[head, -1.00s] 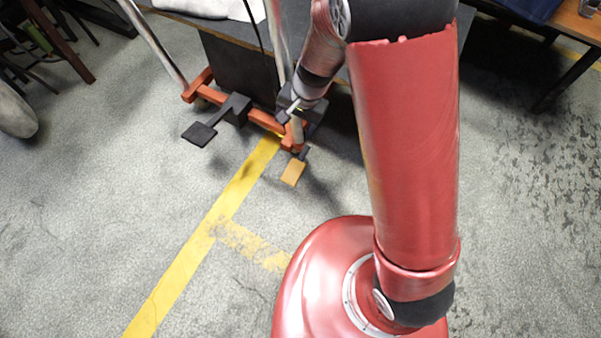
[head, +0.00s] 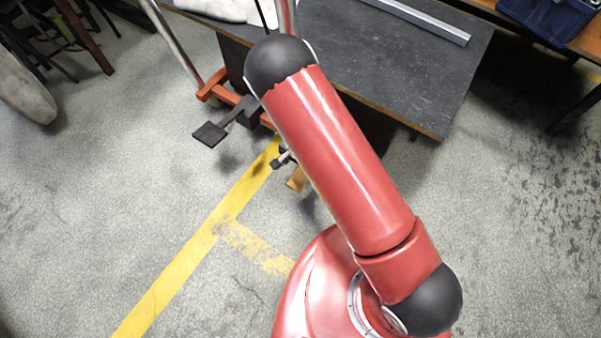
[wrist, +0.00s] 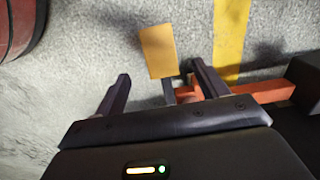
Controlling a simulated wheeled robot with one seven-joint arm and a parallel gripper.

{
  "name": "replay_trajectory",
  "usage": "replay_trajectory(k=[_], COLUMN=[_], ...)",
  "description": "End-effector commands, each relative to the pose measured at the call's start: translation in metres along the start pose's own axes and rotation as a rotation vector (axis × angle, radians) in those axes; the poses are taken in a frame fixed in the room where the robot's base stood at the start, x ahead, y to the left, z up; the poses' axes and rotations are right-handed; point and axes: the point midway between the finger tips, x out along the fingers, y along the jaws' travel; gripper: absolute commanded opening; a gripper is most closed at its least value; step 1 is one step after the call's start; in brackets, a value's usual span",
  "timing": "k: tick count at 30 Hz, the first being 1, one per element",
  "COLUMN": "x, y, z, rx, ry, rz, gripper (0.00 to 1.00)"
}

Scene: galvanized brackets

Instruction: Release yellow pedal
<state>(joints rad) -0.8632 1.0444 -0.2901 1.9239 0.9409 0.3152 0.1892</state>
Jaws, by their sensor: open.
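The yellow pedal (head: 297,178) is partly hidden behind my red arm in the head view. In the wrist view the yellow pedal (wrist: 158,51) lies ahead of my gripper (wrist: 159,82), its dark stem running back between the two fingers. The fingers are apart and hold nothing. In the head view part of my gripper (head: 280,161) shows just left of the pedal, and the rest is behind my arm. I cannot tell whether a finger touches the pedal.
A black pedal (head: 210,134) sticks out from the orange base frame (head: 217,88) at the left. An orange bar (wrist: 271,91) is close to the right finger. A dark-topped table (head: 395,60) stands behind my arm. The floor with the yellow line (head: 190,257) is clear at front left.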

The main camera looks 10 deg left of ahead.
Motion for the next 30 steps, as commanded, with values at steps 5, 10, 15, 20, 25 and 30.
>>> replay_trajectory(k=[5, 10, 15, 20, 25, 30], x=[0.021, 0.05, 0.071, 0.079, 0.08, 0.08], y=[0.002, 0.002, 0.001, 0.001, 0.001, 0.001], z=[0.0, 0.0, 0.0, 0.0, 0.0, 0.0], rx=[0.003, 0.003, 0.003, 0.002, 0.002, 0.002], ry=[0.002, 0.001, 0.002, 0.002, 0.002, 0.002], rz=[0.006, 0.006, 0.004, 0.003, 0.003, 0.003], gripper=[0.73, 0.73, 0.73, 0.73, 0.73, 0.61])
